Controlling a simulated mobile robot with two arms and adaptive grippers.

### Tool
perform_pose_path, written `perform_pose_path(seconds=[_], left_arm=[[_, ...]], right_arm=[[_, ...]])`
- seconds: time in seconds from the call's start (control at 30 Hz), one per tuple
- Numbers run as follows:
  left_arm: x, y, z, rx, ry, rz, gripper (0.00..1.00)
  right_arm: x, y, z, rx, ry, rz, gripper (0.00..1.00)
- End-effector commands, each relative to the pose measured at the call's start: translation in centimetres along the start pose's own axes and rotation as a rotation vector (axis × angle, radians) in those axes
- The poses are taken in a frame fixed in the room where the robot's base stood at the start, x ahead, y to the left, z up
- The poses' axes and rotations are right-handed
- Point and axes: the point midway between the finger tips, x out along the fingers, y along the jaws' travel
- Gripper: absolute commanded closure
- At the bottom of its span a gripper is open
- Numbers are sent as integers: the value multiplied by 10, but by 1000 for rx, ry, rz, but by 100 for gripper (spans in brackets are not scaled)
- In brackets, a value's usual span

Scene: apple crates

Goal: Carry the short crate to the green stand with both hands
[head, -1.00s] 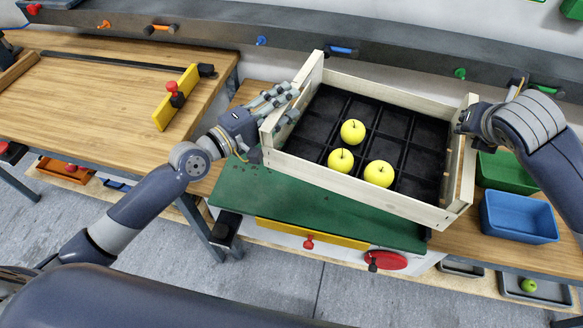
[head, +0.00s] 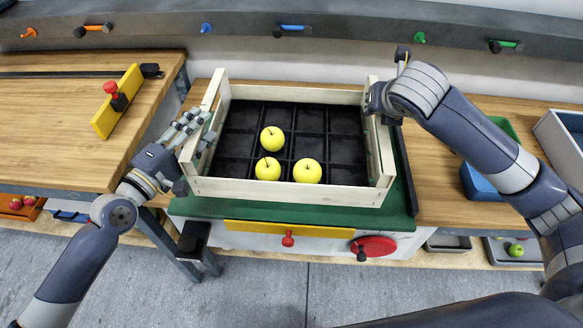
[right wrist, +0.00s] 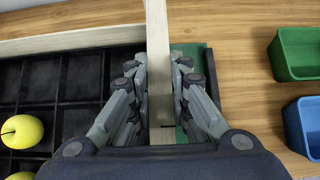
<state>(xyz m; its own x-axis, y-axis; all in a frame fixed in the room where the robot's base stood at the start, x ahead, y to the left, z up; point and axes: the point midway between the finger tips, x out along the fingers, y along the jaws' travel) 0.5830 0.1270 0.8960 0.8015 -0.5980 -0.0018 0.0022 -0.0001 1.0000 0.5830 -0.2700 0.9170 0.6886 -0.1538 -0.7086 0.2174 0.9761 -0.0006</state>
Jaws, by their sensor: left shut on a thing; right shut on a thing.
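The short crate (head: 290,194) is pale wood with a black divided tray and three yellow apples (head: 307,171). It looks level, over the green stand (head: 230,212), whose green edge shows along the crate's front and right. I cannot tell whether the crate touches it. My left gripper (head: 197,130) is shut on the crate's left end wall. My right gripper (head: 376,100) is shut on the right end wall. The right wrist view shows the fingers (right wrist: 157,98) on both sides of that wall, with the green stand (right wrist: 193,58) beyond.
A yellow stop with a red knob (head: 118,100) is on the wooden bench at left. A blue bin (head: 478,183) and a green bin (right wrist: 301,52) stand on the wood at right. A grey rail (head: 350,45) with several coloured handles runs along the back.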

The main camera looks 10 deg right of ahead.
Motion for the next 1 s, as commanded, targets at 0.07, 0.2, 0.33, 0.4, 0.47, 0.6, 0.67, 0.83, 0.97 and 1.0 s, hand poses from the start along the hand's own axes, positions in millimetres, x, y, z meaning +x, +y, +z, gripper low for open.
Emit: perform_pose_path(seconds=[0.07, 0.2, 0.33, 0.4, 0.47, 0.6, 0.67, 0.83, 0.97, 1.0], left_arm=[[0, -5, 0, 2, 0, 1, 100], [0, -5, 0, 1, 0, 1, 100], [0, -4, 0, 1, 0, 1, 100], [0, -4, 0, 1, 0, 1, 100], [0, -5, 0, 1, 0, 1, 100], [0, -7, 0, 1, 0, 1, 100], [0, -8, 0, 1, 0, 1, 100], [0, -14, 0, 1, 0, 1, 100], [0, -20, 0, 1, 0, 1, 100], [0, -22, 0, 1, 0, 1, 100]], right_arm=[[3, 0, -2, 5, -6, 2, 100], [3, 0, -1, 5, -6, 2, 100], [2, 0, -1, 5, -6, 2, 100], [2, 0, -1, 5, -6, 2, 100], [3, 0, -1, 5, -6, 2, 100], [4, 0, -3, 5, -6, 2, 100], [5, 0, -4, 5, -6, 2, 100], [10, 0, -8, 5, -6, 2, 100], [14, 0, -12, 5, -6, 2, 100], [15, 0, -14, 5, -6, 2, 100]])
